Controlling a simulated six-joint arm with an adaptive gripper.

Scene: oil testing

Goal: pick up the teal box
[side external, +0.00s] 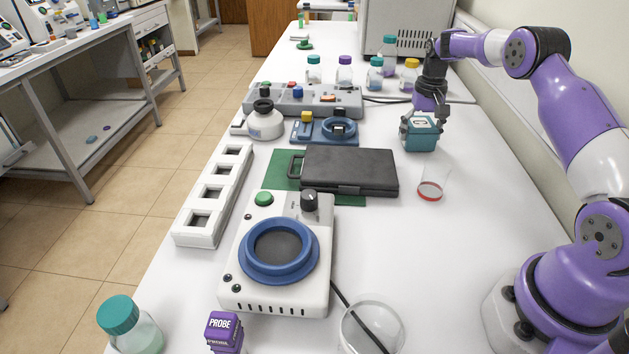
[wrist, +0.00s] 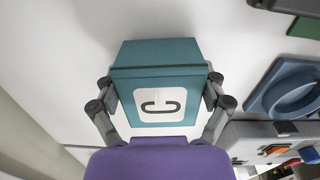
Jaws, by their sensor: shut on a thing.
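The teal box (side external: 421,136) has a white label and is near the right side of the white bench in the side external view. In the wrist view the teal box (wrist: 158,58) fills the middle, with its labelled face towards the camera. My gripper (side external: 424,118) points down over the box, with its fingers at the box's two sides. In the wrist view my gripper (wrist: 158,88) has one finger against each side of the box. I cannot tell whether the box touches the bench.
A black case (side external: 350,168) lies on a green mat (side external: 283,172) left of the box. A beaker with a red base (side external: 432,185) stands in front of it. Several capped bottles (side external: 375,76) stand behind. A blue ring device (side external: 338,127) is to the left. Bare bench lies front right.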

